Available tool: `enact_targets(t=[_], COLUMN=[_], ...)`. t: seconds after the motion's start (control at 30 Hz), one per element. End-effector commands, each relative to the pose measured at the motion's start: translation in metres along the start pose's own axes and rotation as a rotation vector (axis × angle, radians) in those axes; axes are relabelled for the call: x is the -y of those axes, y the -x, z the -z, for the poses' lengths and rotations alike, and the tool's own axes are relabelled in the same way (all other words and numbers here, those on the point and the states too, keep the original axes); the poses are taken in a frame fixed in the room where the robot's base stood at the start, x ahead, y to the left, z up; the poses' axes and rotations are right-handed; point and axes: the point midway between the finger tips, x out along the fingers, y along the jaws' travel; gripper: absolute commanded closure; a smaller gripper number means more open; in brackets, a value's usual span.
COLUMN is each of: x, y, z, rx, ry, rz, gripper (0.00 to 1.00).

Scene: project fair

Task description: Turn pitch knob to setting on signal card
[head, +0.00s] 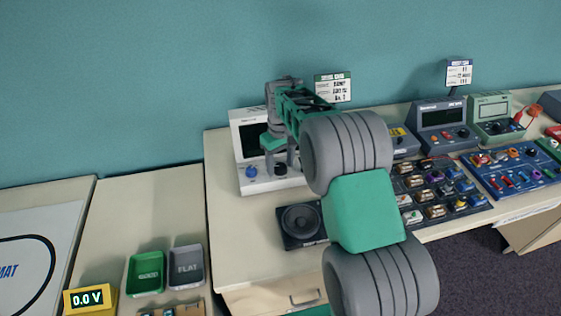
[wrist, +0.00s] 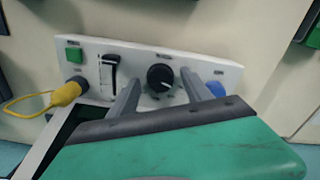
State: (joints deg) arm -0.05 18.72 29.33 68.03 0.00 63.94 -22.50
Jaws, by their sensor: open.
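A white instrument with a dark screen (head: 253,139) stands on the bench in the head view. In the wrist view its panel (wrist: 138,68) carries a black knob (wrist: 160,77) with a white pointer line; its label is too small to read, so I cannot confirm it is the pitch knob. My gripper (head: 281,164) is open at this panel. In the wrist view my gripper's fingers (wrist: 160,84) are spread on either side of the black knob; I cannot tell whether either touches it. A signal card (head: 333,89) stands behind; its lettering is not legible.
Beside the knob are a slider (wrist: 110,73), a green button (wrist: 74,54), a yellow plug with cable (wrist: 65,93) and a blue knob (wrist: 216,89). A speaker (head: 301,222) lies in front of the instrument. Boards (head: 436,190) and other instruments (head: 440,122) fill the right side.

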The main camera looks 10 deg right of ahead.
Motion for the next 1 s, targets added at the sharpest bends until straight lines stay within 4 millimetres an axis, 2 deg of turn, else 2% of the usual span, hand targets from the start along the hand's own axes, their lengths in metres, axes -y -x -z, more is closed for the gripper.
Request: enact_targets(t=[0.23, 0.9, 1.0], x=[0.0000, -0.0002, -0.0002], y=[-0.0018, -0.0013, -0.0012], z=[-0.0001, 0.0000, 0.0001], rx=[0.000, -0.001, -0.001], ry=[-0.001, -0.001, -0.001], rz=[0.000, 0.000, 0.000], gripper=[0.44, 0.98, 1.00])
